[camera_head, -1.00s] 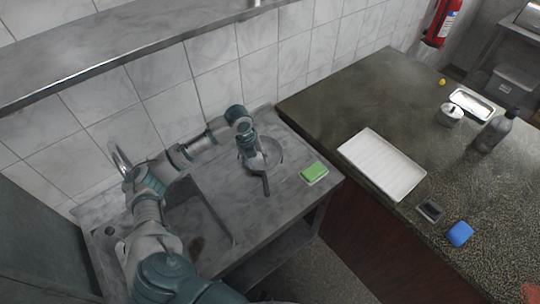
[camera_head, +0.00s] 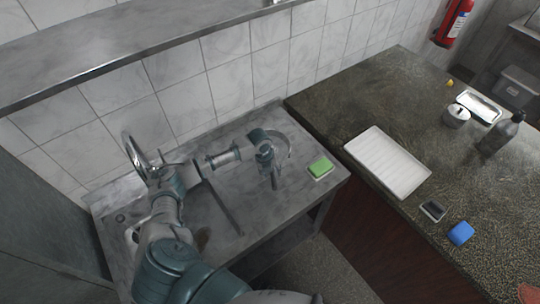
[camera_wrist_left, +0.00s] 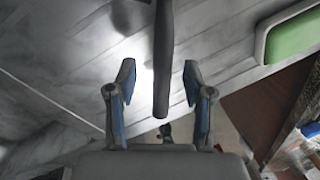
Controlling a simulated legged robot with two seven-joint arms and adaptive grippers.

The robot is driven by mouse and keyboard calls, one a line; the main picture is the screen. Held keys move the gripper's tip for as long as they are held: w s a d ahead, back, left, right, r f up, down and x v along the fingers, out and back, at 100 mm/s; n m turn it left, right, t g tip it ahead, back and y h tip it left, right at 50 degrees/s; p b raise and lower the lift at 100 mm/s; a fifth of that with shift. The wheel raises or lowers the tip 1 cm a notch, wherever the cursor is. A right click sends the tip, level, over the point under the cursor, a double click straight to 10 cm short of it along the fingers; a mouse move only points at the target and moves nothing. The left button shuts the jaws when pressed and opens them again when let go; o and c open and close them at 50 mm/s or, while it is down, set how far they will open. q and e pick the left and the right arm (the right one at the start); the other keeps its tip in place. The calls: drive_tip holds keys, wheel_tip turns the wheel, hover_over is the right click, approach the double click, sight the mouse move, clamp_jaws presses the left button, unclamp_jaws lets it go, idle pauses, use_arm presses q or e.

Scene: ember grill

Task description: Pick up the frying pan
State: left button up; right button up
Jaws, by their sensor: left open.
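The frying pan (camera_head: 283,146) rests on the metal sink counter, left of the green sponge. My left wrist hides much of its bowl in the head view. Its dark handle (camera_wrist_left: 163,60) points toward the front edge of the counter. My left gripper (camera_head: 270,165) is over the pan. In the left wrist view the gripper (camera_wrist_left: 158,85) is open, with the handle running between its two fingers and a gap on either side. My right gripper is in neither view.
The green sponge (camera_head: 320,167) lies on the counter right of the pan. The sink basin is on the left, with a curved faucet (camera_head: 133,150) behind it. A dark stone counter at right bears a white tray (camera_head: 388,160), a blue object (camera_head: 461,233) and a bottle (camera_head: 497,132).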

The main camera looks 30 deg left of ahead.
use_arm(q)
drive_tip(key=shift+w+f, duration=0.2)
drive_tip(key=shift+f, duration=1)
drive_tip(key=shift+d+f, duration=0.15)
drive_tip(key=shift+f, duration=0.05)
drive_tip(key=shift+d+r, duration=0.1)
drive_tip(key=shift+d, duration=0.25)
clamp_jaws()
drive_tip(key=shift+r, duration=0.1)
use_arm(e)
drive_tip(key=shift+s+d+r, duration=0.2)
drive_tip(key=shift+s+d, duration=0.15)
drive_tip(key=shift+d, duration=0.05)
use_arm(q)
drive_tip(key=shift+a, duration=0.2)
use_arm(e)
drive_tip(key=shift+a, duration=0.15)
